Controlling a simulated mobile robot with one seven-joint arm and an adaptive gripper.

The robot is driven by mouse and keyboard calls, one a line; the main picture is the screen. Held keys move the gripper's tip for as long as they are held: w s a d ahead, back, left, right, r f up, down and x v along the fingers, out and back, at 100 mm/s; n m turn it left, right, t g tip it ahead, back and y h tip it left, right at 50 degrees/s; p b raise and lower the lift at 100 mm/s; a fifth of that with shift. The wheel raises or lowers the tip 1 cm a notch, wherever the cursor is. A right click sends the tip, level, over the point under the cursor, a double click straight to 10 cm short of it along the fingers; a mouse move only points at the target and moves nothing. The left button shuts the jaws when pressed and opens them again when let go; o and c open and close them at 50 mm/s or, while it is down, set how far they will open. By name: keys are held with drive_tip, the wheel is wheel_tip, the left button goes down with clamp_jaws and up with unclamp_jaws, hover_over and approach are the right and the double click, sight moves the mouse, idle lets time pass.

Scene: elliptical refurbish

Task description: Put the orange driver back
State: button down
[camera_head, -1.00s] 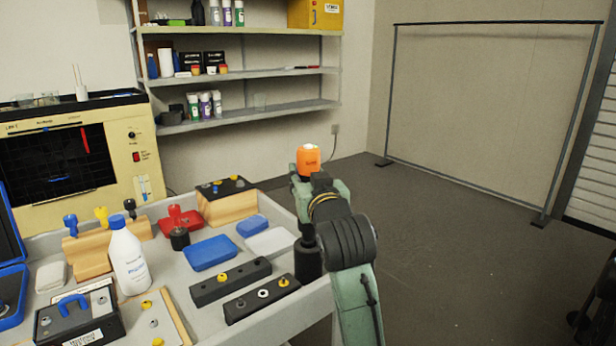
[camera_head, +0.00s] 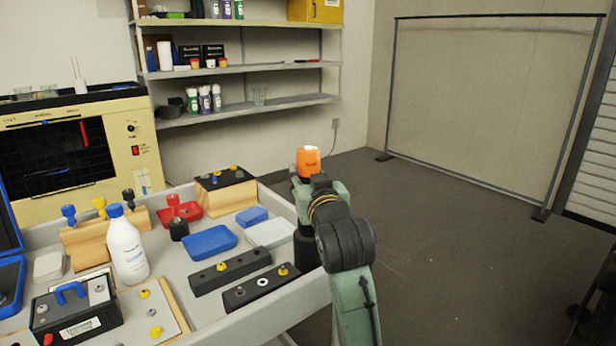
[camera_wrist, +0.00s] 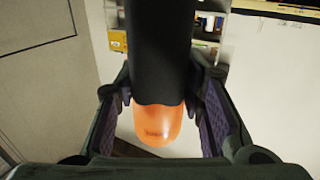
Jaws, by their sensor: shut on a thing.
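The orange driver (camera_head: 308,161) is held at the end of my arm, beyond the right edge of the grey worktop. In the wrist view its orange end (camera_wrist: 158,125) and a thick black part (camera_wrist: 160,50) show between the fingers. My gripper (camera_head: 304,174) is shut on it. A wooden rack (camera_head: 88,243) at the left of the worktop holds a blue driver (camera_head: 68,214), a yellow driver (camera_head: 99,204) and a black driver (camera_head: 128,197). The rack is well left of my gripper. A white bottle (camera_head: 127,250) partly hides it.
The worktop (camera_head: 215,323) is crowded: a blue tray (camera_head: 209,241), a red tray (camera_head: 182,209), black blocks (camera_head: 262,287), a wooden stand (camera_head: 222,199) and a black box (camera_head: 75,315). Shelves (camera_head: 240,103) stand behind. The floor (camera_head: 450,260) at right is clear.

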drive_tip(key=shift+f, duration=0.1)
drive_tip(key=shift+f+b, duration=0.3)
idle(0.3)
drive_tip(key=c, duration=1)
unclamp_jaws()
drive_tip(key=v, duration=1.2)
